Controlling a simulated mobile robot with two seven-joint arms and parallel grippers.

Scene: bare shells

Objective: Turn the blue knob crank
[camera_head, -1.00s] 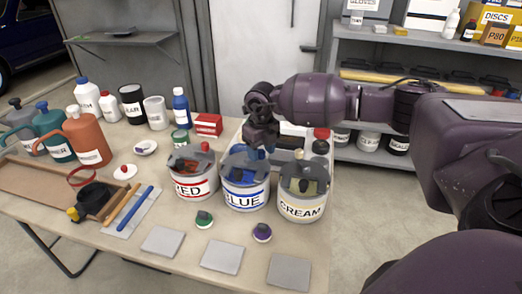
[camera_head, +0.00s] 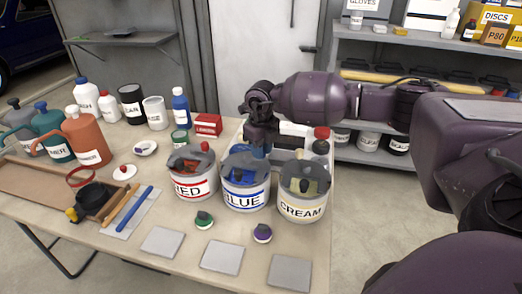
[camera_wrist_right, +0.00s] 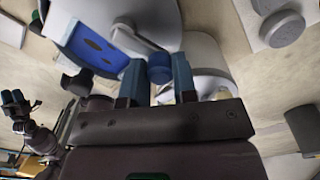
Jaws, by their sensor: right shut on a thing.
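The blue can (camera_head: 245,197), labelled BLUE, stands upright on the table between the red and cream cans. Its grey lid has a clear window onto blue paint. My right gripper (camera_head: 258,147) reaches down over the back of this lid. In the right wrist view, the two fingers of my right gripper (camera_wrist_right: 158,75) stand on either side of the blue crank knob (camera_wrist_right: 159,68), shut on it. In the head view the gripper hides most of the knob. What looks like my left gripper (camera_wrist_right: 14,98) shows small at the left edge of the wrist view; its jaw opening is unclear.
The red can (camera_head: 193,187) and cream can (camera_head: 302,207) stand close on either side. A green knob (camera_head: 204,220) and purple knob (camera_head: 262,233) lie in front, near grey pads (camera_head: 222,257). Bottles and a red box (camera_head: 208,124) stand farther back.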

